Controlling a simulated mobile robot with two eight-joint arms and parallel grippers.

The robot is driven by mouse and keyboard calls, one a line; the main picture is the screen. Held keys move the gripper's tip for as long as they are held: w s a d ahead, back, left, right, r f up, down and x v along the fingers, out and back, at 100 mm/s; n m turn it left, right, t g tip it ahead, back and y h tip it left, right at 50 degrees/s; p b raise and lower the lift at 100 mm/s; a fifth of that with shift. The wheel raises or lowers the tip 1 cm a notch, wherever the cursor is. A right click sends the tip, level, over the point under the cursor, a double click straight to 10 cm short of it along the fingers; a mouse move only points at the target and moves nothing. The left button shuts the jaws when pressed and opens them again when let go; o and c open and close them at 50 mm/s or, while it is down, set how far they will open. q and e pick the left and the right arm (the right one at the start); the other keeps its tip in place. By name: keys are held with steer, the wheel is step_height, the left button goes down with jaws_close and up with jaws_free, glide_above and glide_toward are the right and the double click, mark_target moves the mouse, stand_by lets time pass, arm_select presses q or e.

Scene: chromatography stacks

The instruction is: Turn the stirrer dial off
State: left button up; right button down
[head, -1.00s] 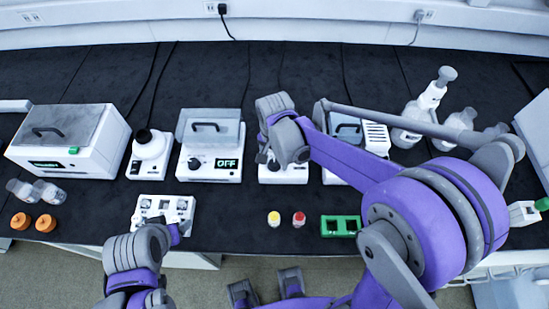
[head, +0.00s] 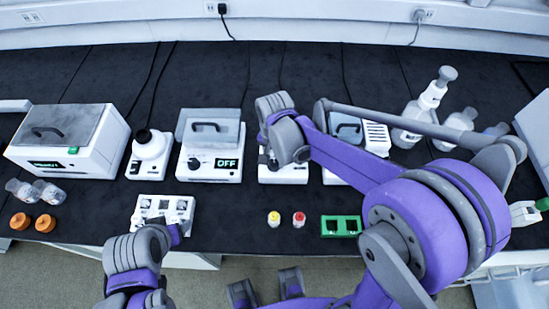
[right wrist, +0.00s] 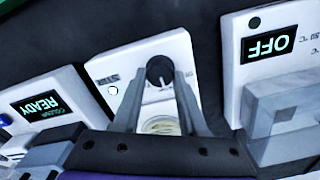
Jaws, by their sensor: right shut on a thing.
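The stirrer (head: 284,176) is a white box in the middle of the bench, largely covered by my right arm in the head view. In the right wrist view its white face (right wrist: 178,45) bears the lettering STIR and a small round light. Its black dial (right wrist: 159,68) has a white mark. My right gripper (right wrist: 161,76) is at the dial, with one finger on each side, shut on it. In the head view the dial is mostly hidden by the right wrist. My left arm's end (head: 172,233) is low at the left; its fingers are not clear.
A hotplate (head: 210,165) with an OFF display stands left of the stirrer. A device reading READY (right wrist: 40,104) stands on its other side. Yellow (head: 274,218) and red-capped (head: 299,218) vials and a green rack (head: 340,226) are in front. Glassware stands at the right.

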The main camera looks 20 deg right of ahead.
mark_target(274, 162)
steer(key=n+b, duration=0.1)
steer(key=n, duration=0.5)
steer(key=n+b, duration=0.1)
steer(key=n, duration=0.3)
steer(key=shift+a+n, duration=0.1)
steer(key=shift+n, duration=0.6)
steer(key=shift+c, duration=2.2)
jaws_free()
steer(key=shift+r, duration=0.1)
step_height(274, 162, up, 11)
steer(key=p, duration=0.1)
